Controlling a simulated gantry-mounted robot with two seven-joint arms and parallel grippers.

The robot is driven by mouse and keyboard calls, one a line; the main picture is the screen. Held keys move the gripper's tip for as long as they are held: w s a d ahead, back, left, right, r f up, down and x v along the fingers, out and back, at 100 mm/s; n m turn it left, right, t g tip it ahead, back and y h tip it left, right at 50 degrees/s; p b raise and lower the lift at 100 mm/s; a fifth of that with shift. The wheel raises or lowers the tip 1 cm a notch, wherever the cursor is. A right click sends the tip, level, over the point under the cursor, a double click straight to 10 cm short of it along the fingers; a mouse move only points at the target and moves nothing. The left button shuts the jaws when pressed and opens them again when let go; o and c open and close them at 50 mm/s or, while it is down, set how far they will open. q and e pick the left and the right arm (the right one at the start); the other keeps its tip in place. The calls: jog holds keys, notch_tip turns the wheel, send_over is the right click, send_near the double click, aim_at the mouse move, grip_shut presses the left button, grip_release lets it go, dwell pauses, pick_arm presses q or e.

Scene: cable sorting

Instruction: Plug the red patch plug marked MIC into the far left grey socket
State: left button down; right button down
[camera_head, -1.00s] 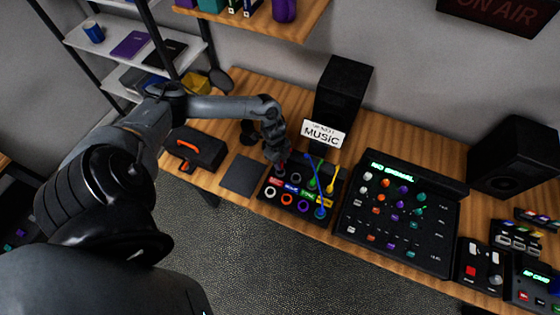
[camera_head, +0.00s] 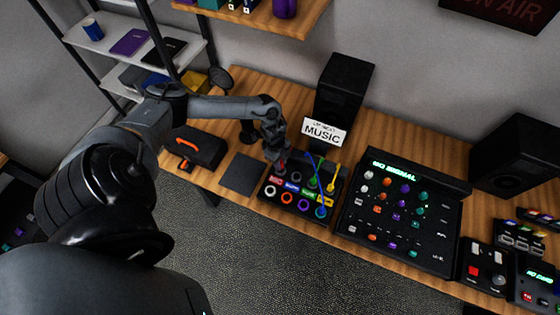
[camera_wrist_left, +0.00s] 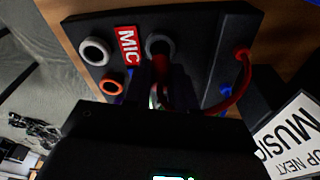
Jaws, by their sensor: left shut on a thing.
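The black patch panel (camera_head: 333,196) lies on the desk with coloured rings and labels, one a red MIC label (camera_head: 275,181). In the left wrist view the MIC label (camera_wrist_left: 127,45) sits between a white ring and the grey socket (camera_wrist_left: 158,42). My left gripper (camera_head: 279,158) is over the panel's far left corner, shut on the red plug (camera_wrist_left: 166,92). The plug is close at the grey socket; the fingers hide much of it, and I cannot tell whether its tip is inside. A red cable (camera_wrist_left: 237,90) loops to the panel's edge. My right gripper is not in view.
Blue, green and yellow plugs with cables stand on the panel's right side. A MUSIC sign (camera_head: 323,131) and a speaker (camera_head: 343,88) stand behind. A mixer (camera_head: 404,210) is to the right; a dark mat (camera_head: 243,174) lies bare to the left.

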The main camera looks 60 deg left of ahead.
pick_arm(q)
jog(key=shift+f, duration=0.2)
dwell(0.6)
jog(key=shift+f, duration=0.1)
dwell(0.3)
dwell(0.7)
jog(key=shift+f, duration=0.5)
dwell(0.3)
jog(key=shift+f, duration=0.3)
dwell(0.5)
jog(key=c, duration=0.8)
grip_release()
jog(key=shift+c, duration=0.2)
jog(key=shift+o, duration=0.3)
